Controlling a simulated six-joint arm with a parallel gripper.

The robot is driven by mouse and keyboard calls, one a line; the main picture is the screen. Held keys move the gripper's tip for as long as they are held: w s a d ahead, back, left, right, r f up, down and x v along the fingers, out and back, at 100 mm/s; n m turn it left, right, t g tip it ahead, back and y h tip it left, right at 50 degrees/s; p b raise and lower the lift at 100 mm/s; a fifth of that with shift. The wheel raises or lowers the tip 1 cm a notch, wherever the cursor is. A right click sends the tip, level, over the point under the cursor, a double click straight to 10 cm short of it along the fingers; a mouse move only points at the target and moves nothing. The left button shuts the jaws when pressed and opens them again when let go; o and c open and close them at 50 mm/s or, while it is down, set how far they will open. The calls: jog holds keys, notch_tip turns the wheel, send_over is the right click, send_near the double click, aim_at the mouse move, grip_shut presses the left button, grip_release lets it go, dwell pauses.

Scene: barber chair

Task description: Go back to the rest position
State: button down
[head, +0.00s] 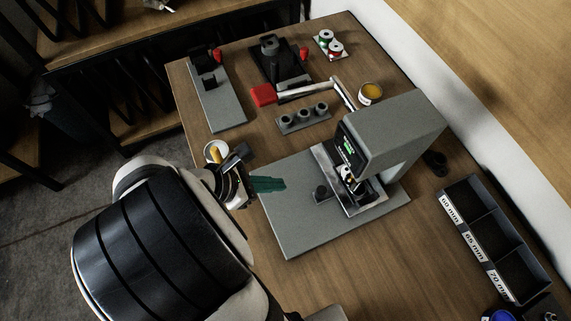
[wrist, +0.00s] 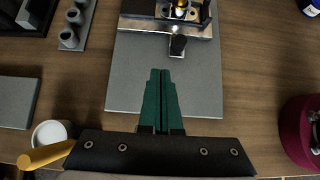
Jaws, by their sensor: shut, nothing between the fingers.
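My gripper (head: 268,184) has green fingers that are shut with nothing between them. In the head view it is left of the grey machine, over the left edge of its flat base. In the wrist view the closed fingers (wrist: 160,75) point over the grey base plate (wrist: 125,85). My arm covers the lower left of the head view.
The grey machine (head: 390,125) with a lit display stands mid-table. A white cup with a yellow handle (head: 215,152) is close behind my gripper. A labelled black bin (head: 495,240) is at right. A grey block with holes (head: 303,118) and red-handled fixtures (head: 262,95) are farther back.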

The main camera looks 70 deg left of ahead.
dwell(0.4)
jog(key=w+d+r+m+g+h, duration=0.2)
jog(key=w+d+r+m+g, duration=0.3)
jog(key=d+m, duration=0.65)
jog(key=w+d+r+m+g+h, duration=0.3)
jog(key=w+d+m, duration=0.5)
jog(key=d+m, duration=0.3)
jog(key=s+d+r+m+y, duration=0.2)
jog(key=d+m, duration=0.3)
jog(key=m, duration=0.4)
jog(key=s+d+r+m+g+y, duration=0.1)
jog(key=s+d+r+m+y, duration=0.1)
jog(key=m, duration=0.8)
jog(key=s+d+y, duration=0.1)
jog(key=d+y, duration=0.1)
jog(key=d, duration=0.1)
jog(key=shift+s+d+r+y, duration=0.2)
jog(key=shift+r+y, duration=0.1)
jog(key=shift+y, duration=0.1)
jog(key=shift+w, duration=0.1)
